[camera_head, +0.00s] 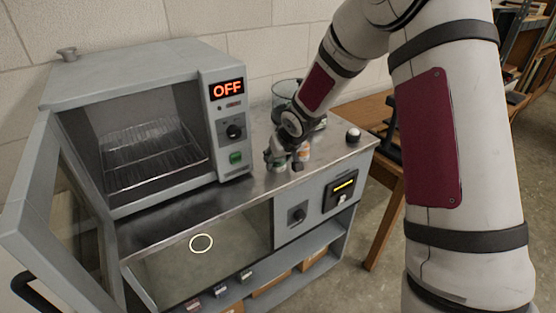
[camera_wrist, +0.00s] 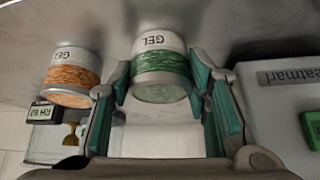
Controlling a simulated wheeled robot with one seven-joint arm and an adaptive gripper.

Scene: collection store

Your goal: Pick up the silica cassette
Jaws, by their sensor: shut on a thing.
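A short clear silica cassette with green beads and a white GEL lid (camera_wrist: 162,68) sits between the teal finger pads of my gripper (camera_wrist: 160,82) in the wrist view. The pads press on it from both sides. A second GEL cassette with orange beads (camera_wrist: 72,78) stands just left of the left finger, apart from it. In the head view my gripper (camera_head: 284,160) is low over the metal counter, right of the oven. The green one is mostly hidden by the fingers in that view.
A grey oven (camera_head: 150,120) reading OFF has its glass door (camera_head: 70,215) open to the left and an empty rack (camera_head: 150,145) inside. A glass vessel (camera_head: 284,92) stands behind my gripper. A small white-topped object (camera_head: 353,135) is at the counter's right end.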

